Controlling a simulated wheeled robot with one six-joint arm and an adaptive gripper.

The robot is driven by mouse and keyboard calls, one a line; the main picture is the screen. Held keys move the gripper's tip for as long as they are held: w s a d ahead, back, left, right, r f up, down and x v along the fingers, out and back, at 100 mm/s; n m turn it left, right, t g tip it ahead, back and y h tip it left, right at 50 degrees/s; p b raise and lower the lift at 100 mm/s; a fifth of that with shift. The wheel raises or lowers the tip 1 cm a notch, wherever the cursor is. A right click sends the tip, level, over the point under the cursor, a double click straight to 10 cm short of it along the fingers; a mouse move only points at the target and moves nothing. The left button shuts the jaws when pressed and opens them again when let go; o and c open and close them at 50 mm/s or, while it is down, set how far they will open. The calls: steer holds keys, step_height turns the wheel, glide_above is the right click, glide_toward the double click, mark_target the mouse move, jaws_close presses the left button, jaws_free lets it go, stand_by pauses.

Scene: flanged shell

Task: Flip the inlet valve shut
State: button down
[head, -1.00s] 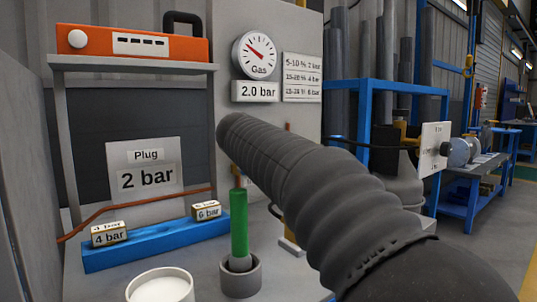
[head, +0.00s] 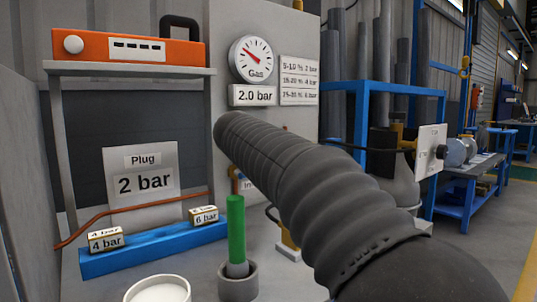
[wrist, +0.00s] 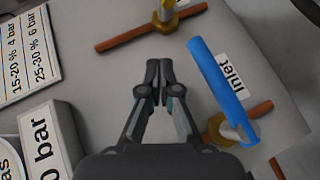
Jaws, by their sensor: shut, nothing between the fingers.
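The inlet valve's blue lever (wrist: 216,78) shows in the wrist view, right of centre. It slants from its brass-coloured pivot (wrist: 226,131) at lower right up to the left, roughly across the copper pipe. The "Inlet" label (wrist: 232,76) lies beside it on the grey panel. My gripper (wrist: 159,68) is shut and empty, with its tips left of the lever and apart from it in the picture.
A second brass fitting (wrist: 166,14) on a copper pipe is at the top of the wrist view. A green rod in a grey cup (head: 238,283) and a blue rack (head: 150,250) stand below.

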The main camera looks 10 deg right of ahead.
step_height(320, 180, up, 4)
steer(key=shift+f+p, duration=0.25)
steer(key=shift+p, duration=0.55)
steer(key=s+d+r, duration=0.2)
steer(key=s+r, duration=0.2)
steer(key=r, duration=0.3)
steer(key=shift+s, duration=0.3)
steer(key=shift+s, duration=0.1)
